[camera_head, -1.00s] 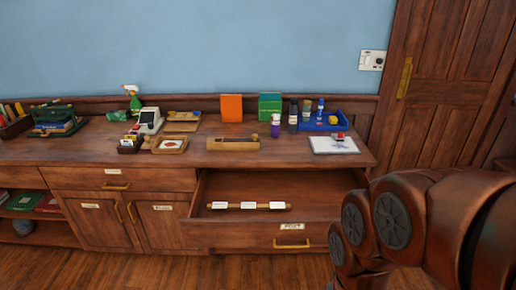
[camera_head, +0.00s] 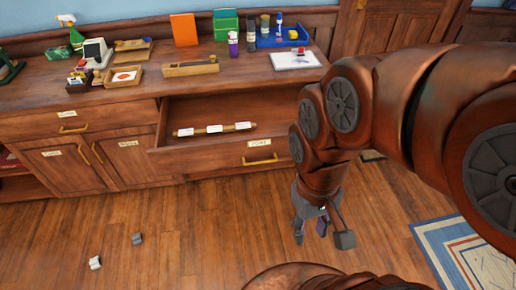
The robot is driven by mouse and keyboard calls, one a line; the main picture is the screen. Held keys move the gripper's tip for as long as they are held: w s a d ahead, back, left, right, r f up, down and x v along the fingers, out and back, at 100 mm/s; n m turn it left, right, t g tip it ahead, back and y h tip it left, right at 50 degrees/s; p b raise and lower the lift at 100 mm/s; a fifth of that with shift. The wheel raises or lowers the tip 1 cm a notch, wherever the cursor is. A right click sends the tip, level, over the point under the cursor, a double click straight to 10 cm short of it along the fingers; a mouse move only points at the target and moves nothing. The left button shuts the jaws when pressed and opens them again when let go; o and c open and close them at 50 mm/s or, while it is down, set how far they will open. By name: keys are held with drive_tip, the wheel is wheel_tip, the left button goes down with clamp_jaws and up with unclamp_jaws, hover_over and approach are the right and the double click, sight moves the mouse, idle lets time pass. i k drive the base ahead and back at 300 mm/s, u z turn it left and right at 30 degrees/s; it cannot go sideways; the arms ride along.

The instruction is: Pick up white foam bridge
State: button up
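A small white block (camera_head: 95,263) lies on the wood floor at the lower left; it looks like the white foam bridge, but it is too small to make out its shape fully. My gripper (camera_head: 311,232) hangs pointing down over the floor right of centre, in front of the cabinet and far to the right of the white block. Its fingers are apart, with nothing seen between them.
A small grey block (camera_head: 137,239) lies near the white one. An open drawer (camera_head: 205,151) juts from the cabinet, holding a rod with white labels (camera_head: 214,129). A patterned rug (camera_head: 475,252) lies at the right.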

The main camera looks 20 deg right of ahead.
sight(95, 263)
drive_tip(key=u, duration=2.35)
drive_tip(key=i, duration=2.35)
drive_tip(key=z, duration=0.65)
